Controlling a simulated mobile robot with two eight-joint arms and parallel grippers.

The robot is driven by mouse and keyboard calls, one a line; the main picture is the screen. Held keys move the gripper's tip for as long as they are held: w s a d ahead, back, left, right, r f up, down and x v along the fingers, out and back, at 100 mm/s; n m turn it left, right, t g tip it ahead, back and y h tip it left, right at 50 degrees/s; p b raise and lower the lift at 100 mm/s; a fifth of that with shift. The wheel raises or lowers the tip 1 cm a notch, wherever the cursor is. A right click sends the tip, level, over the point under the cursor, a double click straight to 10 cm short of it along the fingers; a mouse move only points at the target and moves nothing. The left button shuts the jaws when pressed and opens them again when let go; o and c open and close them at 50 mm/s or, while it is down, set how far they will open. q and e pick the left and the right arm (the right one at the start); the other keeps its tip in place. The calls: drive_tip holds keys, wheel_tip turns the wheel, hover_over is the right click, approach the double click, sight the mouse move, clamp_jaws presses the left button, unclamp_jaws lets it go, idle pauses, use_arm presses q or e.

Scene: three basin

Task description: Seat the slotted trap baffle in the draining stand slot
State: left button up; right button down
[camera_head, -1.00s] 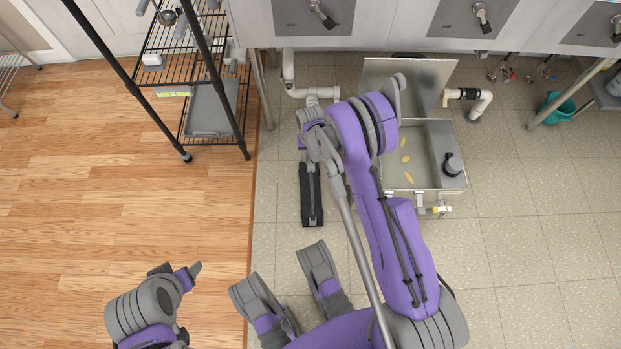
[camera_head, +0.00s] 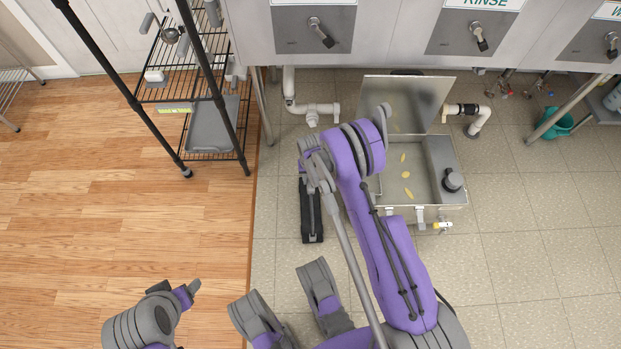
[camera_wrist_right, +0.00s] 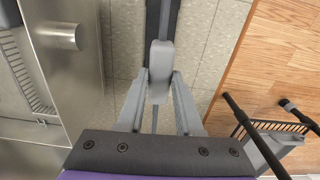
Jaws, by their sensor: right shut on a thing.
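In the right wrist view my right gripper (camera_wrist_right: 159,78) is shut on a light grey block-like grip, apparently that of the slotted trap baffle (camera_wrist_right: 160,58). A thin edge below the block suggests a plate seen edge-on. The black stand (camera_wrist_right: 152,12) lies in line beyond it; it also shows in the head view (camera_head: 304,222), long and narrow on the tiles. A grey strip runs along its middle. I cannot tell how deep the baffle sits in the slot. My right arm hides part of this. My left gripper (camera_head: 190,290) is at the lower left, away from the objects; its jaw opening is unclear.
The open steel trap (camera_head: 440,212) stands right of the black stand, holding yellow pieces (camera_head: 407,193) and a dark cylinder (camera_head: 453,180). Its lid (camera_head: 425,95) is raised. A wire rack (camera_head: 240,140) stands at the left, with basins above.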

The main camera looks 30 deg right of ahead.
drive_tip(key=shift+f, duration=0.2)
idle(0.5)
drive_tip(key=shift+f, duration=1.5)
drive_tip(key=shift+f, duration=2.45)
drive_tip(key=c, duration=0.5)
unclamp_jaws()
